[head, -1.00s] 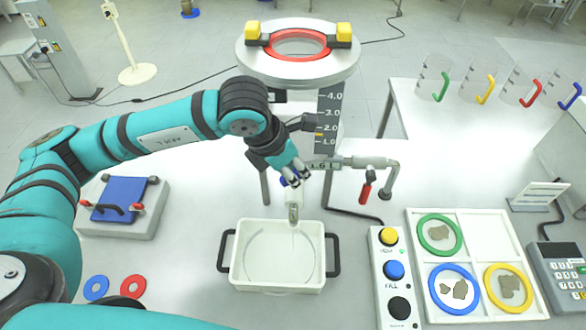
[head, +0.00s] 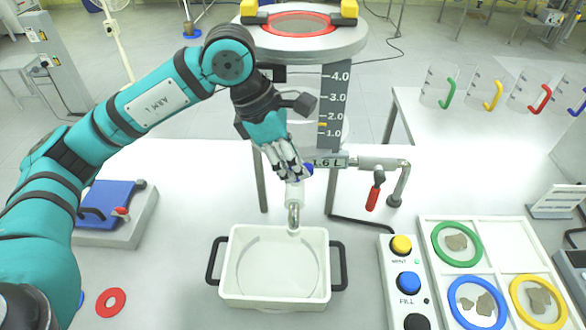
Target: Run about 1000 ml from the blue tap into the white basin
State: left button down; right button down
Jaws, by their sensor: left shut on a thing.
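The white basin (head: 275,297) with black side handles stands on the white table below the tap spout (head: 294,212). A curved line shows inside it; I cannot tell whether it holds liquid. The blue tap (head: 309,170) is mostly hidden behind my fingers, with only bits of blue showing. My left gripper (head: 297,177) is shut on the blue tap above the spout. No stream is visible at the spout mouth. My right gripper is not in view.
A red-handled tap (head: 375,192) hangs on a side pipe to the right. A button panel (head: 408,262) and a tray of coloured rings (head: 490,243) stand right of the basin. Several handled jugs (head: 438,85) stand at the back right. A red ring (head: 111,302) lies front left.

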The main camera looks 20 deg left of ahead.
pick_arm(q)
jog(key=shift+m, duration=0.3)
jog(key=c, duration=1.2)
grip_release()
jog(key=shift+o, duration=0.2)
jog(key=shift+a+r, duration=0.1)
jog(key=v, duration=0.7)
jog(key=shift+r, duration=0.2)
